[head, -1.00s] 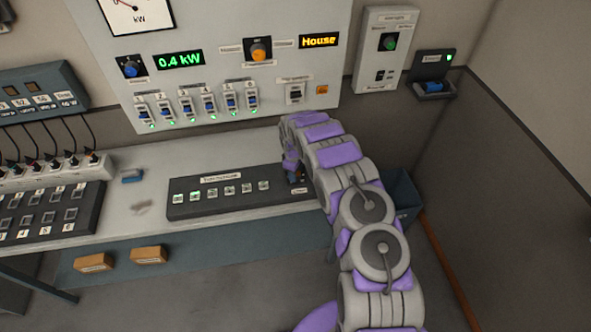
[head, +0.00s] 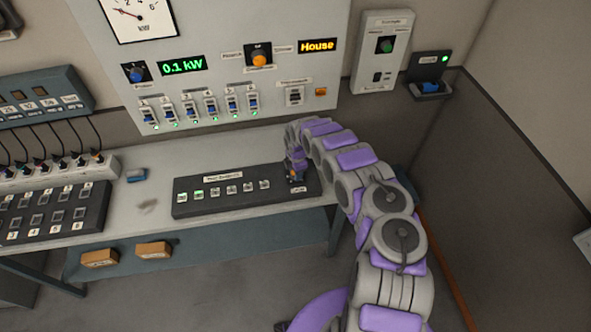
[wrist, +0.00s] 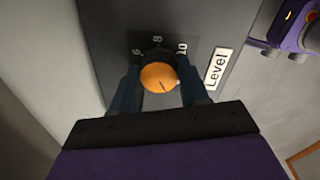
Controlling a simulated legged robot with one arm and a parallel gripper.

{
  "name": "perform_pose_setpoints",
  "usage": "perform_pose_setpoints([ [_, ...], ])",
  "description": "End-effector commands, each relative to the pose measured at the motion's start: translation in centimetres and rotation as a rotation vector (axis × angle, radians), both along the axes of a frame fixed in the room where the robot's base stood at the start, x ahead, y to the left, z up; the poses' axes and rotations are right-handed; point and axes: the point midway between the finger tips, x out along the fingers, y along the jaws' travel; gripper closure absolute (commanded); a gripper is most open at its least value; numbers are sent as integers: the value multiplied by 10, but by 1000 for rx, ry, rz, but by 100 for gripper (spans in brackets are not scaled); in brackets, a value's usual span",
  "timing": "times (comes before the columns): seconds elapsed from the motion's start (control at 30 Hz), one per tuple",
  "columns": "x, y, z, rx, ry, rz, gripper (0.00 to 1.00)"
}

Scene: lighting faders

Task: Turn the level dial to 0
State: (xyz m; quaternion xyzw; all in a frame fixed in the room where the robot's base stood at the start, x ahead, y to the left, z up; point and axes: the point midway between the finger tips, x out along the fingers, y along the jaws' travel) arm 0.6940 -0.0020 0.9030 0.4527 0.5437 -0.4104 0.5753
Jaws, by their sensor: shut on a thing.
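The level dial (wrist: 158,74) is a round orange knob with a dark pointer mark, on a dark panel beside a white "Level" label (wrist: 217,68). In the wrist view the numbers 6, 8 and 10 show around its far side; the rest of the scale is hidden. My gripper (wrist: 158,84) is shut on the dial, one finger on each side of it. In the head view my gripper (head: 295,174) is at the right end of the dark control panel (head: 215,208), and the dial is mostly hidden there.
The panel carries a row of several small buttons (head: 231,190) left of my gripper. A wall board above shows a green "0.1 kW" readout (head: 183,65) and an amber "House" display (head: 318,46). A blue item (head: 136,175) lies on the bench at left.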

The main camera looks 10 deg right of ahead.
Motion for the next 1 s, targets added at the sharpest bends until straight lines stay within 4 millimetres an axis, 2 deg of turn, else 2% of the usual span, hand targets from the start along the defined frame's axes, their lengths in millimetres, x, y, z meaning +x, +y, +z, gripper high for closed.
perform_pose_setpoints([
  [0.03,5,0,4,1,-15,34,86],
  [0.4,4,-1,3,-1,-10,231,86],
  [1.0,4,-1,2,-3,-10,283,86],
])
